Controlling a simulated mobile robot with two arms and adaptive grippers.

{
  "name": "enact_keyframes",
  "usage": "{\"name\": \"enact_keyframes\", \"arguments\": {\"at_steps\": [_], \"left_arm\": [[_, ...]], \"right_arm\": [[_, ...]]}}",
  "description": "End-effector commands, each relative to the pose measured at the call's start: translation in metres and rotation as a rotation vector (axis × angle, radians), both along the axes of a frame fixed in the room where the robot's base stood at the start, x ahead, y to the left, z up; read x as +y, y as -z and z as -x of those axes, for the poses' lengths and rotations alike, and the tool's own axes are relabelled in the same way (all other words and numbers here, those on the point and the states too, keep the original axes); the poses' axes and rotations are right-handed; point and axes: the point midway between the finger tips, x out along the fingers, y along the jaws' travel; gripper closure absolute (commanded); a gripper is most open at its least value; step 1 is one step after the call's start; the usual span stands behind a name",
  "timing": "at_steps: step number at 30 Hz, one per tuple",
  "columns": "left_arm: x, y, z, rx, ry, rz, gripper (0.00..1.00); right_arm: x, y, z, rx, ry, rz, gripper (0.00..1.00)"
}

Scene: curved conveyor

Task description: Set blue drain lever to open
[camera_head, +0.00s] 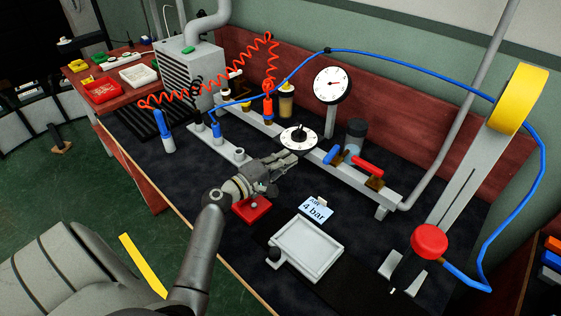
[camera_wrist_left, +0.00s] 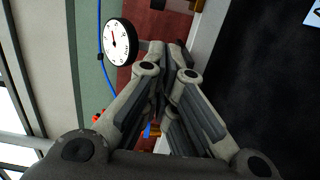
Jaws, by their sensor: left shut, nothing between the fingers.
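The blue lever (camera_head: 332,154) sits on the grey manifold rail, left of a red lever (camera_head: 368,167) on a brass-coloured valve. My left gripper (camera_head: 296,157) is shut and empty, left of the blue lever and just below the white dial. A gap shows between its fingertips and the lever. In the left wrist view the fingers of my left gripper (camera_wrist_left: 172,48) come together, with a pressure gauge (camera_wrist_left: 120,42) to their left. A small blue patch shows low between the fingers; I cannot tell what it belongs to. My right gripper is not in view.
The white dial (camera_head: 299,138) and a gauge (camera_head: 332,85) stand behind my gripper. A grey tray (camera_head: 307,250) and a "4 bar" card (camera_head: 316,210) lie in front. A red-knobbed press (camera_head: 430,240) stands at right. A blue hose arches overhead.

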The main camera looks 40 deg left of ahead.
Motion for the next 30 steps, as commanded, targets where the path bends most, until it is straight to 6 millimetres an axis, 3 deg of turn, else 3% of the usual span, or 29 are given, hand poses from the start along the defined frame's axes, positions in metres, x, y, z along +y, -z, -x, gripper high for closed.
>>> {"name": "enact_keyframes", "arguments": {"at_steps": [9,12,18,30], "left_arm": [[-0.013,-0.002,-0.056,-0.001,0.001,0.0,1.0],[-0.032,-0.002,-0.053,0.002,0.001,0.002,1.0],[-0.049,-0.001,-0.054,0.002,0.0,-0.001,1.0],[-0.052,0.001,-0.053,0.002,0.0,-0.002,1.0]], "right_arm": [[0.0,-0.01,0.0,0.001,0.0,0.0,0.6],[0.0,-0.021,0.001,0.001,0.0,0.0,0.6],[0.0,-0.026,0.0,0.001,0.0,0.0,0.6],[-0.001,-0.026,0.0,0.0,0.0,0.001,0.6]]}}
